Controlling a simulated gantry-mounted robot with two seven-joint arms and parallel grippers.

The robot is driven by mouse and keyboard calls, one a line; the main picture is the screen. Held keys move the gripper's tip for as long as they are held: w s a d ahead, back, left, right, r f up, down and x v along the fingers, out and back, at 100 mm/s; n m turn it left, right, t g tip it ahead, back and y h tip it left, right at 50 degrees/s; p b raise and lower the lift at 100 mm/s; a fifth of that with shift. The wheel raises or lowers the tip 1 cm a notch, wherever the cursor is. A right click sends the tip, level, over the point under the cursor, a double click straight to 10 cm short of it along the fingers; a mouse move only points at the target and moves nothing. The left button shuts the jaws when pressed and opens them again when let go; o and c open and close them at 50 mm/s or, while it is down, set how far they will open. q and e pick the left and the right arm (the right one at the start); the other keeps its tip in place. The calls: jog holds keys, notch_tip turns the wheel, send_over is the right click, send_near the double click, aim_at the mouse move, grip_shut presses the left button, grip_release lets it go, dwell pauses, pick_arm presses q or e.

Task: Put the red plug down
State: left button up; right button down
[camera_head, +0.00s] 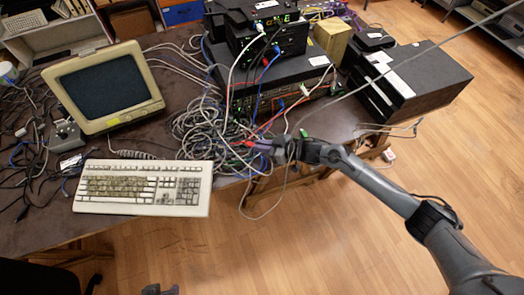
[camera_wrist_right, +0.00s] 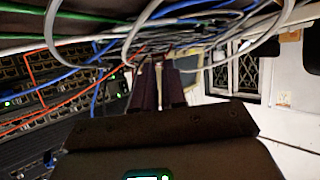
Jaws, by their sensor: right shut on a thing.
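The red plug (camera_head: 243,143) shows as a small red spot at the tip of my right gripper (camera_head: 262,147) in the head view. The right gripper is shut on it, just above the front edge of the table, at the right end of the cable heap. In the right wrist view, the two purple fingers (camera_wrist_right: 159,88) are close together with a thin pale piece between them. The plug's red body is not clear there. What seems to be my left gripper (camera_head: 160,290) shows only as a dark tip at the bottom edge of the head view.
A tangled cable heap (camera_head: 205,130) lies left of the right gripper. A beige keyboard (camera_head: 143,187) and a monitor (camera_head: 105,88) stand further left. Stacked network devices (camera_head: 270,75) stand behind, with a dark case (camera_head: 420,80) to the right. Bare table (camera_head: 35,235) shows at front left.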

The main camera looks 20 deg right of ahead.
aim_at(262, 156)
jog(key=shift+f+b, duration=0.45)
jog(key=shift+f, duration=1.4)
jog(key=shift+f, duration=0.1)
jog(key=shift+f+b, duration=0.3)
jog(key=shift+f, duration=0.1)
jog(key=c, duration=1.2)
grip_release()
jog(key=shift+r, duration=0.1)
